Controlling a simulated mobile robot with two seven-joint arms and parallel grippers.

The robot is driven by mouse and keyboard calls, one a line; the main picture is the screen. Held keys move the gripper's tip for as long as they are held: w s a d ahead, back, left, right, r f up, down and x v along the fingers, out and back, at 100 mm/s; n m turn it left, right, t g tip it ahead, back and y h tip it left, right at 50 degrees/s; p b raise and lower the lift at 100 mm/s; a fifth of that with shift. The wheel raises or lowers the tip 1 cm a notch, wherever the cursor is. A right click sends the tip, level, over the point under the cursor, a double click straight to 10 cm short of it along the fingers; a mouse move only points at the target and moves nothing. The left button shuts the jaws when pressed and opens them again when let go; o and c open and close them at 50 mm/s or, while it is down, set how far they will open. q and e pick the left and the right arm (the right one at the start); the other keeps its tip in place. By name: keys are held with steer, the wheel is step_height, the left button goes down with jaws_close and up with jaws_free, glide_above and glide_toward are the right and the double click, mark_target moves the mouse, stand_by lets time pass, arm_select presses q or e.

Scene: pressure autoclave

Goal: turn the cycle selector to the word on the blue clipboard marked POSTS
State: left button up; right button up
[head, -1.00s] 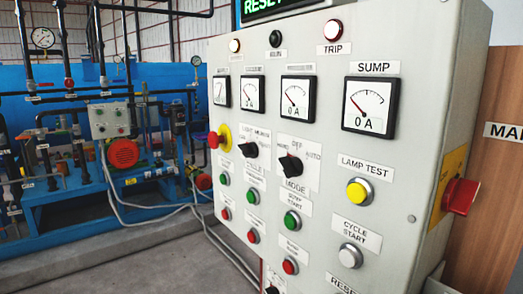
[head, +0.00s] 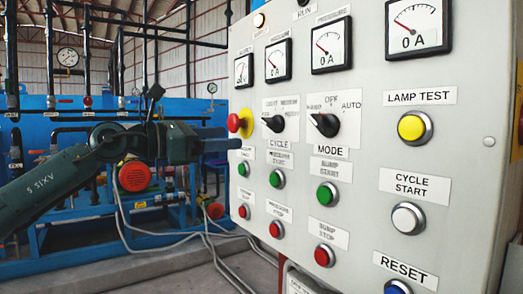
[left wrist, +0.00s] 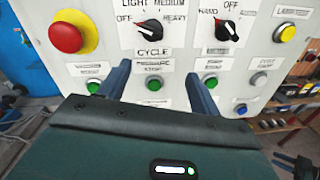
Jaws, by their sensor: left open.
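The cycle selector (head: 274,124) is a black knob above the label CYCLE on the grey panel. In the left wrist view, the cycle selector (left wrist: 152,33) has OFF, LIGHT, MEDIUM and HEAVY around it. I cannot tell for sure which word it points at. My left gripper (head: 236,145) is just left of and below the knob in the head view. In the left wrist view, my left gripper (left wrist: 158,70) has its fingers spread, empty, below the knob. A dark shape at that view's lower right may be my right gripper (left wrist: 292,163). No blue clipboard is visible.
The mode knob (head: 323,124) is right of the cycle selector; a red emergency button (head: 240,123) is left of it. Green buttons (head: 276,178) and red buttons lie below. Meters (head: 331,45) are above. Blue machinery (head: 60,140) stands behind my left arm.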

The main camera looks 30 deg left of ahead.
arm_select(q)
step_height(320, 180, up, 2)
steer(key=s+a+m+y, duration=0.1)
steer(key=s+a, duration=0.1)
steer(key=p, duration=0.8)
glide_toward(265, 125)
steer(key=p+x, duration=0.3)
steer(key=x, duration=0.1)
steer(key=p+x, duration=0.3)
steer(key=p, duration=0.1)
steer(key=shift+w+d+r, duration=0.2)
steer(key=shift+w, duration=0.1)
steer(key=shift+w+d+f+p, duration=0.2)
steer(key=shift+w+d+p, duration=0.15)
steer(key=shift+w, duration=0.25)
arm_select(e)
steer(key=shift+w+a+r+n+g, duration=0.1)
steer(key=shift+a+r+n+g, duration=0.05)
steer(key=shift+r+g, duration=0.4)
steer(key=shift+w+a+r+n+g, duration=0.1)
steer(key=shift+w+a+r+g, duration=0.1)
steer(key=shift+r+g, duration=0.4)
steer(key=shift+w+a+r+n+g, duration=0.15)
steer(key=shift+r+g, duration=0.2)
steer(key=shift+r, duration=0.35)
arm_select(q)
steer(key=c, duration=1)
arm_select(e)
steer(key=shift+a, duration=0.1)
